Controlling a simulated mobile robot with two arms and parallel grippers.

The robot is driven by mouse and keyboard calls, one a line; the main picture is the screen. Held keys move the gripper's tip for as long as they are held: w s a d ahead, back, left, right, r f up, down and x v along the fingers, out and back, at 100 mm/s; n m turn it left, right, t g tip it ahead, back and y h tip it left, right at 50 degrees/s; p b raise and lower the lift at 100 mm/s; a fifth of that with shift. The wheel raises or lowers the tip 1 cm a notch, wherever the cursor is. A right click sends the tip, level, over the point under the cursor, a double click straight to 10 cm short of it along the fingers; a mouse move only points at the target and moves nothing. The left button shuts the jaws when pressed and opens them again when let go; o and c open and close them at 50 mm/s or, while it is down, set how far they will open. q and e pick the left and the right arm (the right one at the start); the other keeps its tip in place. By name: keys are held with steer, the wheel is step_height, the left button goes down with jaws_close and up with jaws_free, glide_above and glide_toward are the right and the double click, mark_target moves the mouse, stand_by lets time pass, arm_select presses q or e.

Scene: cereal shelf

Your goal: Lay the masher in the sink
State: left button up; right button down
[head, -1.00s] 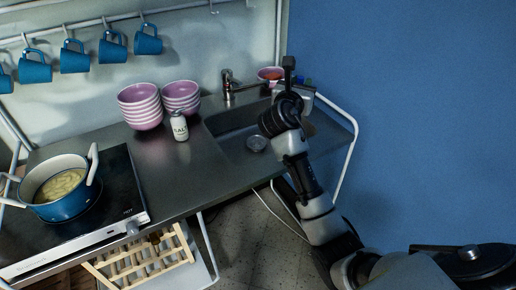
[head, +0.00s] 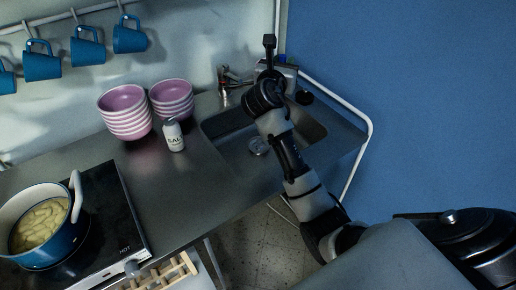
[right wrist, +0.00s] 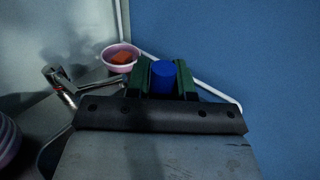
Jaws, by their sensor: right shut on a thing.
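My right gripper (right wrist: 162,75) is shut on a blue cylindrical thing (right wrist: 162,80), which stands between its dark green fingers in the right wrist view. It is probably the masher's handle; the masher's head cannot be made out. In the head view my right arm reaches over the sink, and its dark wrist hides most of the gripper and what it holds. The sink (head: 235,138) is a grey metal basin set in the counter, with a round drain (head: 258,147) in its floor. My left gripper is not in view.
A tap (head: 225,80) stands behind the sink. A pink bowl with an orange thing inside (right wrist: 120,58) is in the back corner. Stacked pink bowls (head: 124,112) and a salt shaker (head: 174,136) stand left of the sink. A blue pot (head: 45,225) sits on the hob.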

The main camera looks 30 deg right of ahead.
steer(key=f+b, duration=0.1)
steer(key=f, duration=0.1)
steer(key=s+f+b, duration=0.1)
steer(key=f+b, duration=0.1)
steer(key=shift+f+b, duration=0.25)
steer(key=shift+b, duration=0.05)
steer(key=f+b, duration=0.2)
steer(key=f, duration=0.5)
steer(key=shift+w, duration=0.2)
arm_select(q)
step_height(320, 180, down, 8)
steer(key=b, duration=0.1)
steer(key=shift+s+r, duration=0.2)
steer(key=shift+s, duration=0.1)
arm_select(e)
steer(key=shift+f, duration=2.6)
